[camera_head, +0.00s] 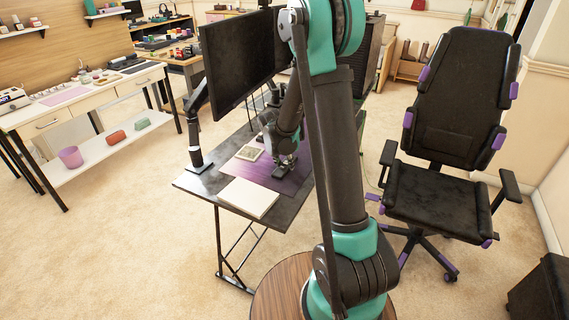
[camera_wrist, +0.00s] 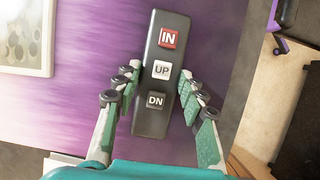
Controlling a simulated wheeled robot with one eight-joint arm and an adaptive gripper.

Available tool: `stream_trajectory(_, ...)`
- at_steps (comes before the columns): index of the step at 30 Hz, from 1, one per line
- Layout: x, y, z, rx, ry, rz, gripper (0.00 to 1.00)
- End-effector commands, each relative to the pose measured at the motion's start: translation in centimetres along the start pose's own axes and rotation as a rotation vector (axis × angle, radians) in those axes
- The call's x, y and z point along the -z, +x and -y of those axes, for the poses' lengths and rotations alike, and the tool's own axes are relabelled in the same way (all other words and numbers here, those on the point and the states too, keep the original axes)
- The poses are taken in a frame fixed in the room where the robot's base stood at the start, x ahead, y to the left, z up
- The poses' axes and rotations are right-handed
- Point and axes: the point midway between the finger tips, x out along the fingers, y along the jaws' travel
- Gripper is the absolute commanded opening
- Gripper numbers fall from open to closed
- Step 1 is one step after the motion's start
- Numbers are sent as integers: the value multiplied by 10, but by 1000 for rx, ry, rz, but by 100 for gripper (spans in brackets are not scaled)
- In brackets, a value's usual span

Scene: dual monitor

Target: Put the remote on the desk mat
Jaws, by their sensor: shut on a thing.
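The remote (camera_wrist: 167,55) is a dark grey bar with a red IN button, a white UP button and a dark DN button. My gripper (camera_wrist: 158,85) is shut on it, with green-padded fingers along both long sides. The purple desk mat (camera_wrist: 95,100) lies behind the remote in the wrist view. In the head view my gripper (camera_head: 285,170) is over the desk mat (camera_head: 262,176), near its right side. The remote is too small to make out there. I cannot tell whether it touches the mat.
A framed flat item (camera_head: 249,153) lies on the mat's far left part; it also shows in the wrist view (camera_wrist: 27,35). A white slab (camera_head: 248,198) lies on the desk's near end (camera_head: 200,182). A monitor (camera_head: 238,58) stands above the desk. An office chair (camera_head: 440,195) is right.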

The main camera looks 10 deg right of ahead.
Motion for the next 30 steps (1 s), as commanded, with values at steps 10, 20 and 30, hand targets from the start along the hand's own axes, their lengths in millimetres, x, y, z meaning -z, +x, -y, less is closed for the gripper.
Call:
stream_trajectory(10, 0, 0, 0, 0, 0, 0, 61)
stream_trajectory(20, 0, -12, 0, 0, -1, 0, 61)
stream_trajectory(30, 0, -67, 0, 0, -2, 0, 61)
